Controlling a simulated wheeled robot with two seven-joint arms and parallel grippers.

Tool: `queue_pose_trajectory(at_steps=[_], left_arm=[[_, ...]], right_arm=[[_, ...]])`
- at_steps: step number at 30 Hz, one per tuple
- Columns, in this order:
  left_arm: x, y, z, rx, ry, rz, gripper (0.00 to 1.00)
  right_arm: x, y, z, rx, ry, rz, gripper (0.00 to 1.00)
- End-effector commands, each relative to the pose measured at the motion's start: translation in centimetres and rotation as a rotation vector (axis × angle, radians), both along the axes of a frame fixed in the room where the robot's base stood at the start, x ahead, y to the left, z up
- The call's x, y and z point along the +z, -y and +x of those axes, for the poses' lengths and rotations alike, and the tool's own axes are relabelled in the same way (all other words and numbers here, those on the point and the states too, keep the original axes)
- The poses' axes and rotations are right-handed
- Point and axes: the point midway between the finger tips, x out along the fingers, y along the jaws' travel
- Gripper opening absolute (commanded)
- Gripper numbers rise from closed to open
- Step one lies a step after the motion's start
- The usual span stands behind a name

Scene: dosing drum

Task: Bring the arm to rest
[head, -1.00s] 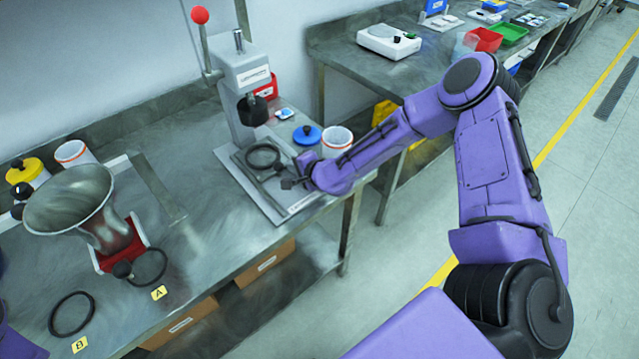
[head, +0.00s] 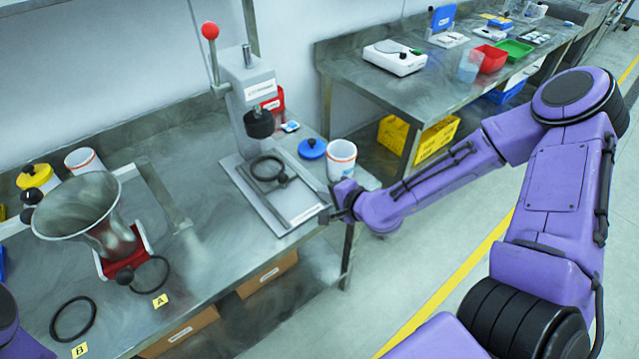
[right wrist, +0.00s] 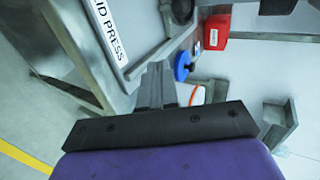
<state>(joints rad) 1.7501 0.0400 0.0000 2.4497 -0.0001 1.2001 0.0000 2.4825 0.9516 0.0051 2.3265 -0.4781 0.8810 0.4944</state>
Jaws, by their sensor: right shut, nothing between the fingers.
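My right arm reaches in from the right in the head view. Its gripper (head: 328,213) is shut and empty at the front right corner of the press base, close to the bench edge. I cannot tell whether it touches the base. In the right wrist view the shut fingers (right wrist: 156,82) show with nothing between them. Only a bit of my purple left arm shows at the left edge; its gripper is out of view.
The hand press (head: 258,120) stands on the bench, a black ring (head: 252,172) on its base. A blue lid (head: 312,148) and a white tub (head: 341,162) stand close behind my right gripper. A steel funnel (head: 75,205) is at left. The aisle floor is clear.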

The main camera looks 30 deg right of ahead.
Motion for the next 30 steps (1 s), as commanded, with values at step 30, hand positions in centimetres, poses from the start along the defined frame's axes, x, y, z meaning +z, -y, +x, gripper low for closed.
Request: queue_pose_trajectory(at_steps=[30], left_arm=[[-3.1, 0.0, 0.0, 0.0, 0.0, 0.0, 1.0]], right_arm=[[-22.2, 1.1, -27.5, 0.547, -0.768, -0.912, 0.0]])
